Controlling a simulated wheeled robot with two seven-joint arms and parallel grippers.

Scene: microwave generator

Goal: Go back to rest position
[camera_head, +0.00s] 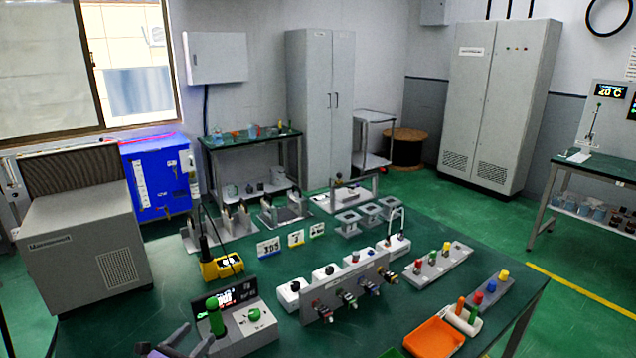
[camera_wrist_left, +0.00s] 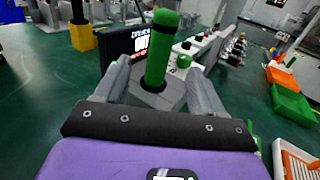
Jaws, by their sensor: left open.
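My left gripper (camera_head: 190,341) is at the bottom left of the head view, in front of a grey control box (camera_head: 248,328) with a dark display. In the left wrist view the gripper (camera_wrist_left: 160,72) is open. A green upright handle (camera_wrist_left: 161,50) with a dark band shows between its fingers, beyond them. I cannot tell how far apart they are, but the fingers are not closed on it. The same green handle (camera_head: 215,316) stands at the left of the control box in the head view. My right gripper does not show.
The green table (camera_head: 170,290) holds a yellow holder (camera_head: 222,267), a grey socket panel (camera_head: 345,290), an orange tray (camera_head: 433,338) and grey blocks with coloured pegs (camera_head: 440,264). A large grey machine (camera_head: 80,230) stands on the left.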

